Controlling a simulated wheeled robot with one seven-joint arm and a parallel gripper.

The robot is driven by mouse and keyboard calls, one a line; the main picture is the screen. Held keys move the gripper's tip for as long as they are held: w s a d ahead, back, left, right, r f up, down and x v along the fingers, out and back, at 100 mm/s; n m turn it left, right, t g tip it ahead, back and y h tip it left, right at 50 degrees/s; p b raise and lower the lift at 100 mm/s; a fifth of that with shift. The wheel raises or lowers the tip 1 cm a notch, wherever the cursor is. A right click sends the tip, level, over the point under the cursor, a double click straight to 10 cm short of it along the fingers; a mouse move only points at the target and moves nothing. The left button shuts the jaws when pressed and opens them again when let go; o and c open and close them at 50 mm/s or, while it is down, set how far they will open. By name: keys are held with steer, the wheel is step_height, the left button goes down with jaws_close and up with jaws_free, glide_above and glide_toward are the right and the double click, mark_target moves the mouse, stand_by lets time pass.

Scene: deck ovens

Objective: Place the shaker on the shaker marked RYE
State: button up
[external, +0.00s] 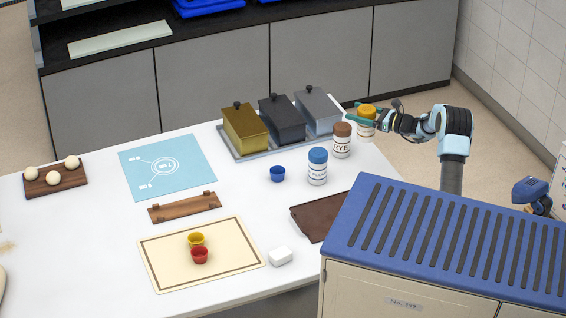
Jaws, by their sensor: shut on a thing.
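The shaker marked RYE (342,142) has a brown lid and stands upright on the white table near its right edge. Another shaker (317,167) with a blue lid and a partly readable label stands in front and to the left of it. The exact height is hard to tell, and the held shaker's label cannot be read.
A tray (240,155) with gold, black and grey lidded tins (283,120) stands left of the shakers. A blue cup (278,174) and a brown board (318,217) are near. A blue ribbed-top cabinet (440,240) fills the front right. A blue mat (168,167) lies farther left.

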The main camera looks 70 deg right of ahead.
steer(key=w+d+r+m+h, duration=0.2)
steer(key=w+d+r, duration=0.3)
steer(key=w+r, duration=0.4)
steer(key=f+p, duration=0.1)
steer(key=f, duration=0.2)
steer(key=f+p, duration=0.1)
steer(key=f, duration=0.2)
steer(key=f+p, duration=0.1)
steer(key=f, duration=0.2)
steer(key=shift+w+d+f, duration=0.2)
steer(key=shift+d+f, duration=0.05)
steer(key=shift+f, duration=0.05)
steer(key=shift+f+b, duration=0.2)
steer(key=shift+b, duration=0.1)
steer(key=o, duration=1.4)
steer(key=shift+h, duration=0.3)
steer(key=shift+r, duration=0.1)
steer(key=b+v, duration=0.3)
steer(key=v, duration=0.9)
steer(key=shift+r, duration=0.15)
